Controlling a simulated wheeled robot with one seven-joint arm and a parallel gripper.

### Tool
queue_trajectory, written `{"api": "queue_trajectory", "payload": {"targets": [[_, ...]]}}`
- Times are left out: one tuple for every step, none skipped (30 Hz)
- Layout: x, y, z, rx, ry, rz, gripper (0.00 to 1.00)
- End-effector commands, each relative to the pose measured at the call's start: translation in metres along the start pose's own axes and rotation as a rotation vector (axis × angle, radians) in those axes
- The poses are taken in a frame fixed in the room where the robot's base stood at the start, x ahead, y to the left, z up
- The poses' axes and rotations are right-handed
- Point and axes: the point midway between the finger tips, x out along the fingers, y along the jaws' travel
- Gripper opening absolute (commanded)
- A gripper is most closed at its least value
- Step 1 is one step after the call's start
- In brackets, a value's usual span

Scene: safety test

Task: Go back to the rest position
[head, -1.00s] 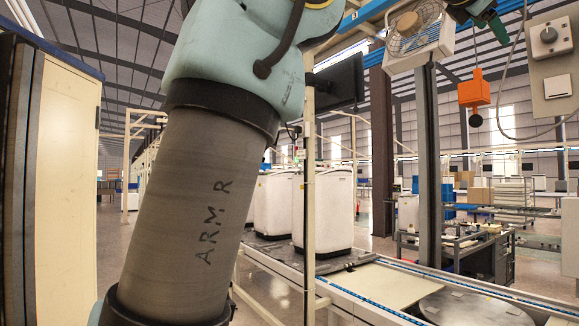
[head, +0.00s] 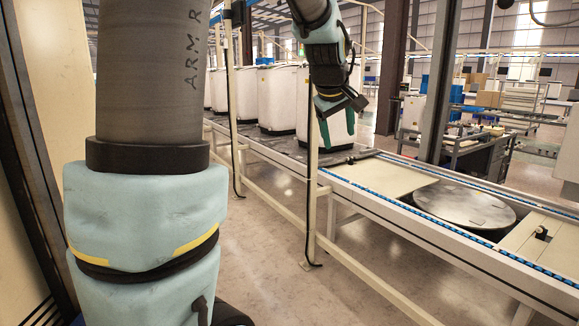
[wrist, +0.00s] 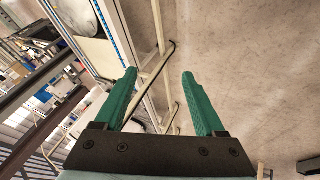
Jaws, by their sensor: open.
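My gripper (head: 338,124) hangs from my arm in the upper middle of the head view, its green fingers pointing down. In the wrist view my gripper (wrist: 159,74) shows two green fingers spread well apart with nothing between them. It is open and empty. Behind the fingers the wrist view shows pale floor and cream rails. In the head view my gripper appears in front of the conveyor line and close to a thin cream post (head: 312,200); I cannot tell the gap between them.
A conveyor (head: 400,207) with blue edge strips and a round metal plate (head: 464,205) runs along the right. White appliance tubs (head: 278,98) stand on its far part. A cream cabinet (head: 42,130) is close on the left. The floor (head: 275,255) in front of the conveyor is clear.

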Motion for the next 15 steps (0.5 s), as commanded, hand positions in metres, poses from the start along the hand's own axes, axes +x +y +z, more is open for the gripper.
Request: {"api": "queue_trajectory", "payload": {"targets": [[0.011,-0.038,0.007,0.045,-0.023,-0.053,0.72],[0.016,-0.059,0.012,0.079,-0.038,-0.080,0.72],[0.021,-0.086,0.020,0.127,-0.064,-0.115,0.72],[0.025,-0.107,0.028,0.161,-0.084,-0.140,0.72],[0.028,-0.127,0.035,0.196,-0.106,-0.163,0.72],[0.030,-0.153,0.046,0.240,-0.137,-0.191,0.72],[0.032,-0.172,0.055,0.274,-0.162,-0.210,0.72],[0.032,-0.189,0.064,0.304,-0.187,-0.226,0.72],[0.032,-0.211,0.077,0.343,-0.221,-0.245,0.72],[0.032,-0.225,0.086,0.370,-0.245,-0.256,0.72],[0.031,-0.238,0.094,0.395,-0.267,-0.265,0.72],[0.029,-0.253,0.105,0.424,-0.294,-0.274,0.72],[0.028,-0.262,0.112,0.442,-0.312,-0.280,0.72],[0.027,-0.270,0.118,0.460,-0.328,-0.283,0.72],[0.025,-0.278,0.125,0.478,-0.346,-0.287,0.72]]}}
